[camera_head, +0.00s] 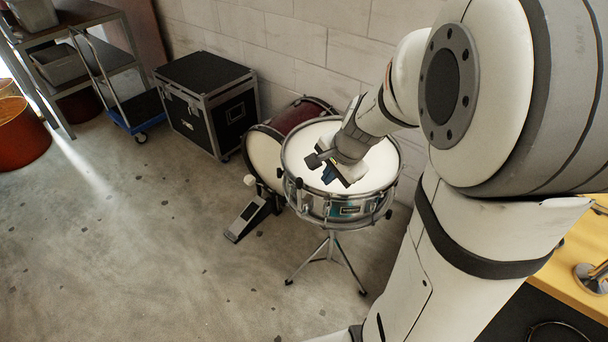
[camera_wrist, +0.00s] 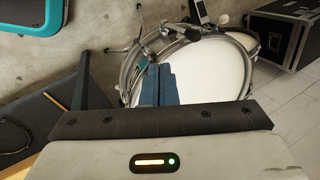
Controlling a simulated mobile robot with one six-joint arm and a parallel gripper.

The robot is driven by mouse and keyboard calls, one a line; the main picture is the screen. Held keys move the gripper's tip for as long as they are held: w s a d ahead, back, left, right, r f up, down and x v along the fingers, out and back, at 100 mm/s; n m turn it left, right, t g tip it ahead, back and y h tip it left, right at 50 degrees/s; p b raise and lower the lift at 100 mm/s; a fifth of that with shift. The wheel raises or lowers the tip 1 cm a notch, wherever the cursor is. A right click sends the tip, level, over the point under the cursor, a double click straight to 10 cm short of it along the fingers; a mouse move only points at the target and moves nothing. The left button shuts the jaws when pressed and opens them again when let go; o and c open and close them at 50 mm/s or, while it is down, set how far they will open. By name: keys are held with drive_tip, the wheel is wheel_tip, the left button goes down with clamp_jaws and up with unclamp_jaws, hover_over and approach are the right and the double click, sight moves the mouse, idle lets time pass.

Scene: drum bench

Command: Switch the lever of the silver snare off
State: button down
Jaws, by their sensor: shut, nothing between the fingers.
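The silver snare (camera_head: 326,207) stands on a tripod stand in the head view, its white head facing up. In the wrist view the snare's metal rim (camera_wrist: 128,75) and white head fill the middle. My gripper (camera_head: 328,176) is over the near-left part of the head; I cannot tell whether it touches. In the wrist view its blue fingers (camera_wrist: 158,72) are together and empty, in front of the snare's rim and head. Small dark fittings show along the snare's side, but I cannot tell which is the lever.
A red drum (camera_head: 265,160) with a pedal (camera_head: 247,217) stands behind and left of the snare. A black case (camera_head: 207,104) is by the brick wall. A yellow bench top (camera_head: 572,262) is at the lower right.

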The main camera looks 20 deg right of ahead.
drive_tip(key=b, duration=0.3)
approach(307, 185)
drive_tip(key=s+f, duration=0.4)
drive_tip(key=f, duration=0.1)
drive_tip(key=w+a, duration=0.1)
drive_tip(key=w+a+p, duration=0.1)
drive_tip(key=w, duration=0.1)
drive_tip(key=shift+w+f, duration=0.15)
drive_tip(key=shift+f, duration=0.05)
drive_tip(key=shift+w+a+p, duration=0.2)
drive_tip(key=shift+w+p, duration=0.1)
drive_tip(key=shift+w, duration=0.15)
